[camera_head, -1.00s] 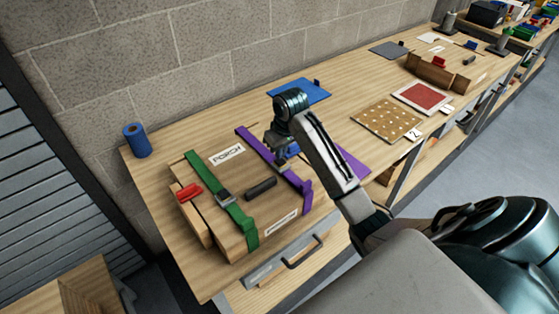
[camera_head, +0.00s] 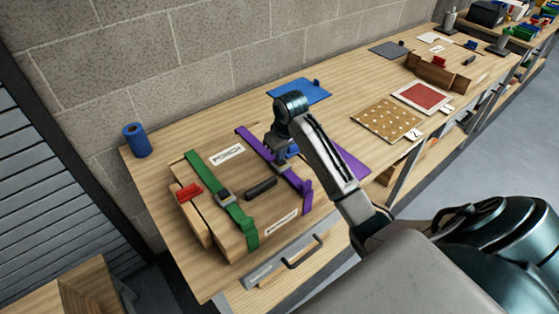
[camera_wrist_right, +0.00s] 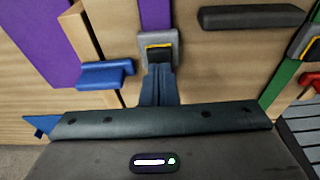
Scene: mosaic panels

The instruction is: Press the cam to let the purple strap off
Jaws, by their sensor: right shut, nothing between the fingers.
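A wooden case (camera_head: 232,172) lies on the bench, crossed by a purple strap (camera_head: 299,183) on the right and a green strap (camera_head: 204,176) on the left. The purple strap (camera_wrist_right: 155,14) runs into a grey cam buckle (camera_wrist_right: 158,46) with a yellow-and-black edge, seen in the wrist view. My right gripper (camera_wrist_right: 157,72) is shut and empty, its fingertips right at the buckle's near edge; whether they touch it I cannot tell. In the head view my right gripper (camera_head: 281,160) hides most of this buckle. My left gripper is not in view.
A dark handle (camera_head: 261,188) lies between the straps. The green strap has its own buckle (camera_head: 224,197), with a red piece (camera_head: 189,192) beside it. A blue piece (camera_wrist_right: 104,74) sticks up close left of my fingers. A blue roll (camera_head: 137,140) stands at the back left.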

